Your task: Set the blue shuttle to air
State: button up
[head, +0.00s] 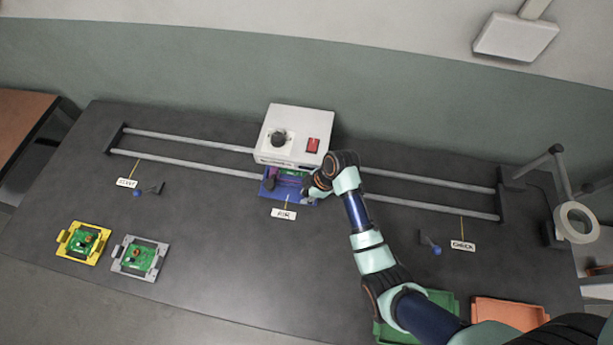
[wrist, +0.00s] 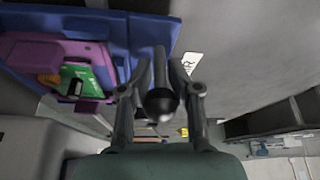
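The blue shuttle (head: 284,192) is on the rails at the front of the white box, behind the AIR label (head: 284,214). In the wrist view the blue shuttle (wrist: 142,32) fills the upper left and carries a purple holder (wrist: 30,52) with a green board (wrist: 85,78). My gripper (head: 309,194) is at the right part of the shuttle. In the wrist view my gripper (wrist: 160,68) has its fingers apart on either side of a dark ball-topped handle (wrist: 161,104). Gaps show beside the handle's stem; firm contact is not visible.
The white box (head: 297,128) has a dial and red switch. Rails (head: 190,140) run left and right, with a CHECK label (head: 462,246) at right. Yellow (head: 84,242) and grey (head: 140,257) board holders lie front left. Green (head: 440,298) and orange (head: 510,312) trays stand front right.

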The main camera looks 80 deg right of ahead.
jog(key=shift+o, duration=0.7)
jog(key=shift+w+d+r, duration=0.1)
jog(key=shift+w+r, duration=0.1)
jog(key=shift+r, duration=0.1)
jog(key=shift+f, duration=0.15)
jog(key=shift+s, duration=0.1)
jog(key=v, duration=1.2)
